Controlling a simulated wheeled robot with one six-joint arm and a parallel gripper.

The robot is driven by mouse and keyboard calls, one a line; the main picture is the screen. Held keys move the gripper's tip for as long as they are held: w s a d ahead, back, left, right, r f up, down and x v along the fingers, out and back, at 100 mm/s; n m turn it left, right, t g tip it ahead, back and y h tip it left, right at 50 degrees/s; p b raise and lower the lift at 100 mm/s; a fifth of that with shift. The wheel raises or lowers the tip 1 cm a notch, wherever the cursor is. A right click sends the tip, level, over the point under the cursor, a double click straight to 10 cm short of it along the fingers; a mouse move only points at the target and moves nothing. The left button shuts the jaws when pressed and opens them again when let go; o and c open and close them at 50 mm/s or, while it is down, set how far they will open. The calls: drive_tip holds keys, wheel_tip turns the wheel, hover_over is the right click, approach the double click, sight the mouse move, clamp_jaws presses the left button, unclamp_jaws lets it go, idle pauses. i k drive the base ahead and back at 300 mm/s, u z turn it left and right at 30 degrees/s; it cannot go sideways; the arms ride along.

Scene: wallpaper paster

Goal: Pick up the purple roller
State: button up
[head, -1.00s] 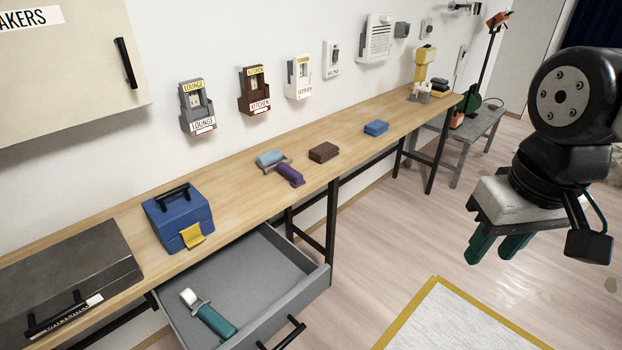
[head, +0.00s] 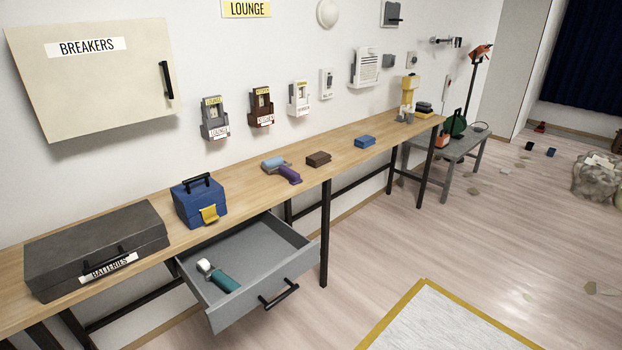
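The purple roller (head: 288,174) lies on the wooden workbench (head: 236,165), right of the blue toolbox. Its purple handle points towards the bench's front edge. A light-blue piece (head: 273,163) lies against its far end; I cannot tell whether this is the roller's own sleeve or a separate thing. My gripper is not in view, so its state and its distance to the roller are hidden.
A blue toolbox (head: 203,203) and a grey batteries case (head: 95,250) stand left on the bench. Brown (head: 318,159) and blue (head: 365,141) blocks lie right. An open drawer (head: 236,315) juts out below, holding a teal-handled roller (head: 222,278).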

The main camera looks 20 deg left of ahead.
sight(285, 170)
drive_tip(key=z, duration=0.1)
drive_tip(key=i, duration=2.25)
drive_tip(key=u, duration=1.5)
drive_tip(key=i, duration=0.85)
drive_tip(key=u, duration=0.9)
